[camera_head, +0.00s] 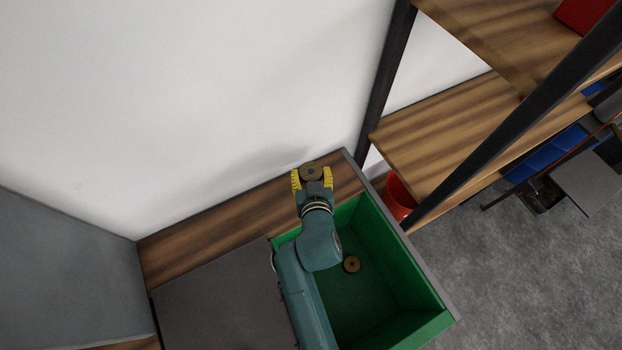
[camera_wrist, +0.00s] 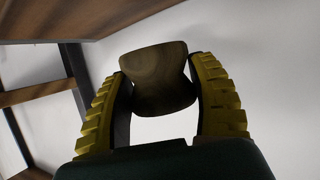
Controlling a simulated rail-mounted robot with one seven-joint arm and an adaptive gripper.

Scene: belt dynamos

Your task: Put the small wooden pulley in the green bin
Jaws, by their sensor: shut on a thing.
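My gripper (camera_head: 312,179) has yellow ridged fingers and is shut on a small wooden pulley (camera_head: 313,172). The pulley is round and brown with a hole in its middle. In the wrist view the pulley (camera_wrist: 156,78) sits between the two fingertips, its waisted side toward the camera. The green bin (camera_head: 385,300) lies below and to the right of my gripper in the head view. The gripper appears over the bin's far edge by the wooden strip; its height above it is hard to tell. Another wooden pulley (camera_head: 351,264) lies inside the bin. My arm covers part of the bin's left side.
A grey panel (camera_head: 225,305) lies left of the bin. A white wall (camera_head: 180,100) stands behind. A wooden shelf (camera_head: 450,130) with dark metal posts rises at the right, with a red container (camera_head: 398,197) beneath it. Grey floor (camera_head: 540,260) is open at the right.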

